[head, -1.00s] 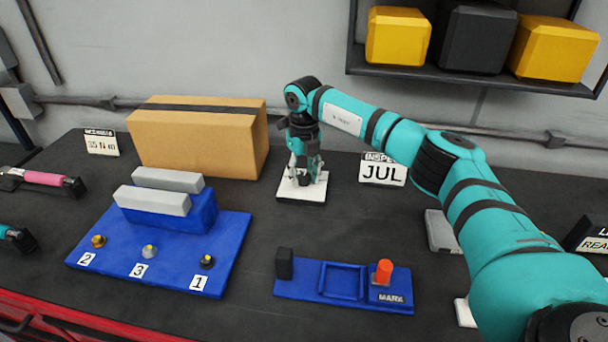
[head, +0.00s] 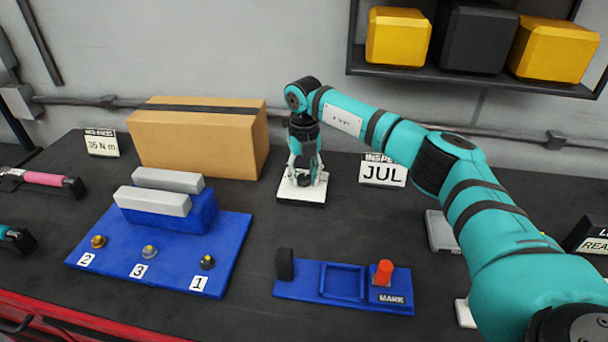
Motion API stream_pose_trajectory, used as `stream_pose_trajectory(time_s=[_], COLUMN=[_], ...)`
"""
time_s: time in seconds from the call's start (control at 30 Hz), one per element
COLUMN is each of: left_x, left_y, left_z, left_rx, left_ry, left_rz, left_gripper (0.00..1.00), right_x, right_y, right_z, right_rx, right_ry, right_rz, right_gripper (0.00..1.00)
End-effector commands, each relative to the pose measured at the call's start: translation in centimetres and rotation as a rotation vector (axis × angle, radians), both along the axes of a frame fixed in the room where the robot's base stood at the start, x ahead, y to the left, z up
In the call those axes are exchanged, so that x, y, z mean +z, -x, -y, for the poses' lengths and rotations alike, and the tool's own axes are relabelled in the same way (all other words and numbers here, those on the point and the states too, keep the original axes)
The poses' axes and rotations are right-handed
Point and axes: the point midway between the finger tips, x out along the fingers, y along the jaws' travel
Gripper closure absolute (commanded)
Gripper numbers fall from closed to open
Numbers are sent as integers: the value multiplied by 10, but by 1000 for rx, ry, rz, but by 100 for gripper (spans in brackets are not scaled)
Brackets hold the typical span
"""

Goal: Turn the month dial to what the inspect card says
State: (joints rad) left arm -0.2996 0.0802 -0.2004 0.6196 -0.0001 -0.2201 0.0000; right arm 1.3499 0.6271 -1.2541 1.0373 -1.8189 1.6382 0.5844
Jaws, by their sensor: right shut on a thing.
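The inspect card (head: 383,171) stands at the back of the bench and reads JUL. My right gripper (head: 306,180) points down over a small white base (head: 301,198), just left of the card. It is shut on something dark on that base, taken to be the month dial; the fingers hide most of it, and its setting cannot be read. My left gripper is not in view.
A cardboard box (head: 198,142) stands close behind and left of my right gripper. A blue fixture (head: 222,255) with numbered fasteners is at the left, and a blue marking plate (head: 343,284) is in front. A shelf (head: 470,81) with bins hangs above.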

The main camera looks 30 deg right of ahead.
Motion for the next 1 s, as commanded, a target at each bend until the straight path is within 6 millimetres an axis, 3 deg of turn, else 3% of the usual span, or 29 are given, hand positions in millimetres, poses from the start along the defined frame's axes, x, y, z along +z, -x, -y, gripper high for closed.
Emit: stream_pose_trajectory(time_s=[0.03,0.2,0.57,1.0], left_x=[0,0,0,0], left_y=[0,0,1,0], left_z=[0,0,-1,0], left_rx=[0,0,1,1], left_ry=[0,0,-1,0], left_rz=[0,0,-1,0], left_gripper=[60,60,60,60], right_x=[2,1,9,95], right_y=[-1,-1,-1,-1], right_z=[1,0,0,0], right_rx=[-1,0,0,1], right_ry=[0,0,0,-2], right_rz=[6,4,3,6], right_gripper=[61,42,42,42])
